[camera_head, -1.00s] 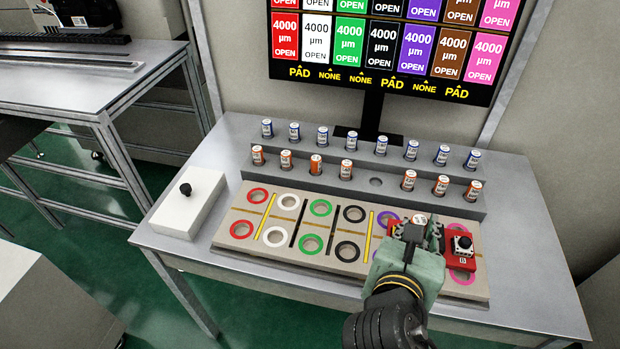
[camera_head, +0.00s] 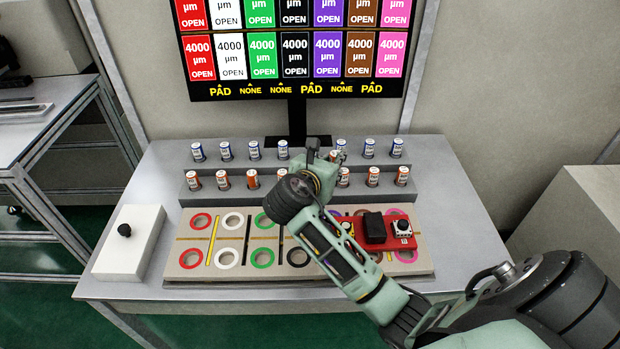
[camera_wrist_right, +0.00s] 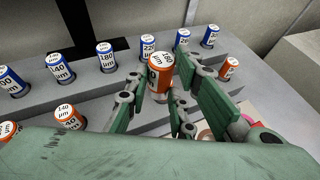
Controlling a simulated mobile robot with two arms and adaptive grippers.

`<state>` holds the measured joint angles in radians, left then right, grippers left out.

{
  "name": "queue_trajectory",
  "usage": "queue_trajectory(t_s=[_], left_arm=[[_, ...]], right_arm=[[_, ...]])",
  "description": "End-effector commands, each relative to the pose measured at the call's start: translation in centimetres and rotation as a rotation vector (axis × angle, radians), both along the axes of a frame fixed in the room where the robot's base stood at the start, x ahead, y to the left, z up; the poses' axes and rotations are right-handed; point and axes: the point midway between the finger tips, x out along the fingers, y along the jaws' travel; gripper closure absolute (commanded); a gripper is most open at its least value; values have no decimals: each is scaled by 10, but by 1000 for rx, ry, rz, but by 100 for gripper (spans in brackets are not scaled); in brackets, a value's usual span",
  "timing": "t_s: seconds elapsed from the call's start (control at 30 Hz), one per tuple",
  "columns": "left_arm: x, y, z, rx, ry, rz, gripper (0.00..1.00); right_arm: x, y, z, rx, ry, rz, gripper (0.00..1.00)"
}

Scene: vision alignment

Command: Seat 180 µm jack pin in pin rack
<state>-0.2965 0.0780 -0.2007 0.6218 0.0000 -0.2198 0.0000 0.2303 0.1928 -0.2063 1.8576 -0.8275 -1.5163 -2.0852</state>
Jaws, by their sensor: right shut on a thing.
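My right gripper (camera_wrist_right: 158,92) is shut on an orange jack pin (camera_wrist_right: 160,70) with a white top. In the head view the gripper (camera_head: 318,158) is at the rack (camera_head: 225,196), mostly behind my own wrist, which also hides part of the front row. A blue 180 µm pin (camera_wrist_right: 107,57) stands in the back row. My left gripper is not in view.
Blue pins (camera_head: 197,151) fill the back row and orange pins (camera_head: 193,180) the front, close beside the gripper. A red unit (camera_head: 375,231) lies on the pad board (camera_head: 200,266) with coloured rings. A white box (camera_head: 125,245) stands left. The monitor (camera_head: 300,45) is behind.

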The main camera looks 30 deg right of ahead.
Motion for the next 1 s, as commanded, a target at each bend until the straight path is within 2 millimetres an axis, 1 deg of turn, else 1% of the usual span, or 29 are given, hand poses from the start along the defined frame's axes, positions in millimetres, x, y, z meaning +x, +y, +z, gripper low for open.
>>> queue_trajectory(t_s=[0.03,0.13,0.2,0.33,0.47,0.6,0.73,0.8,1.0], left_arm=[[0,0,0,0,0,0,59],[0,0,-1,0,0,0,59],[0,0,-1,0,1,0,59],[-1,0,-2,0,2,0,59],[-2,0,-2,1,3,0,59],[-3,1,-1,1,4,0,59],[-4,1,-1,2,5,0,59],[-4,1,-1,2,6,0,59],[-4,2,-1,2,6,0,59]], right_arm=[[11,5,-7,1,2,0,100],[30,13,-19,0,2,-1,100],[41,19,-26,0,1,0,100],[54,24,-34,-2,-1,1,100],[58,26,-40,0,1,0,100],[58,26,-60,-2,3,1,100],[58,26,-75,-1,2,1,100],[58,26,-78,-2,1,2,100],[58,26,-78,-1,0,1,100]])
